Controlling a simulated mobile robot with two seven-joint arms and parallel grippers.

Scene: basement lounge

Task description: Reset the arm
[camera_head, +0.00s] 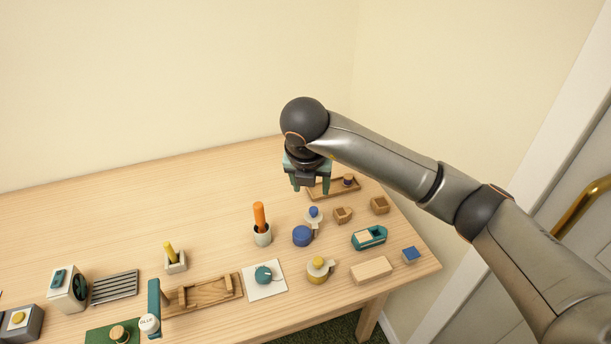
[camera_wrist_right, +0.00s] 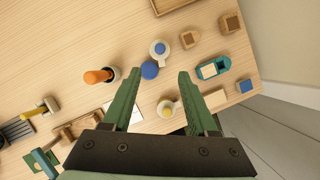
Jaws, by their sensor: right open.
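My right arm reaches in from the right in the head view. My right gripper (camera_head: 310,186) hangs over the back right part of the table, pointing down, open and empty. In the right wrist view its two green fingers (camera_wrist_right: 157,95) stand apart with bare tabletop and a blue round object (camera_wrist_right: 149,70) showing between and beyond them. Its fingertips overlap a wooden tray (camera_head: 348,190) in the head view, but they appear to be above it. My left gripper is not in view.
The wooden table (camera_head: 200,210) holds several small items: an orange-handled tool in a cup (camera_head: 262,235), a blue jar (camera_head: 302,236), wooden cubes (camera_head: 379,205), a teal box (camera_head: 369,238) and a wooden block (camera_head: 371,270). The back left tabletop is clear. Walls stand behind; a door is right.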

